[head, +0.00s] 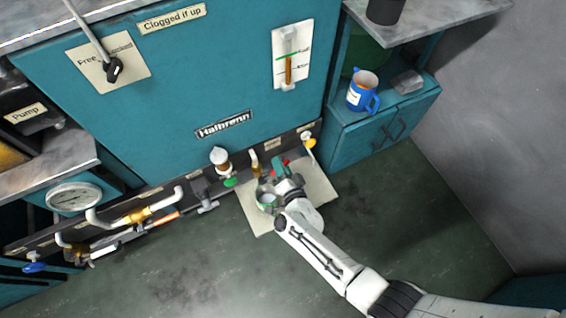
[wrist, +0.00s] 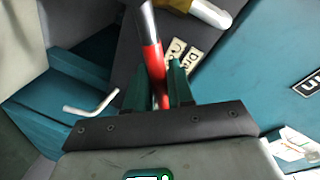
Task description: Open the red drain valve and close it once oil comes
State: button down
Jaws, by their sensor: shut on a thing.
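The red drain valve (head: 286,162) is low on the front of the teal machine, mostly hidden behind my gripper in the head view. In the wrist view its red lever (wrist: 153,62) runs between the two green fingers of my gripper (wrist: 160,78), which is shut on it. My gripper (head: 279,168) also shows in the head view, at the machine's bottom edge. A brass spout (head: 254,164) is just left of it. A greenish round container (head: 266,199) stands below on a pale mat (head: 262,224). I cannot make out any oil flowing.
A label (wrist: 178,49) beside the lever is partly readable. A sight gauge (head: 291,56) with orange fluid is on the panel. A blue jug (head: 362,92) stands on the teal cabinet at right. Pipes and a dial gauge (head: 75,197) are at left. The floor in front is clear.

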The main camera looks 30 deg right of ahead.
jog(key=shift+a+r+n+p, duration=0.2)
jog(key=shift+r+n+p, duration=0.1)
jog(key=shift+n, duration=0.1)
jog(key=c, duration=1.1)
grip_release()
jog(key=shift+c, duration=0.2)
jog(key=s+a+r+p, duration=0.1)
jog(key=s+p, duration=0.3)
jog(key=s, duration=0.6)
jog(key=shift+s+a+r, duration=0.25)
jog(key=shift+s, duration=0.1)
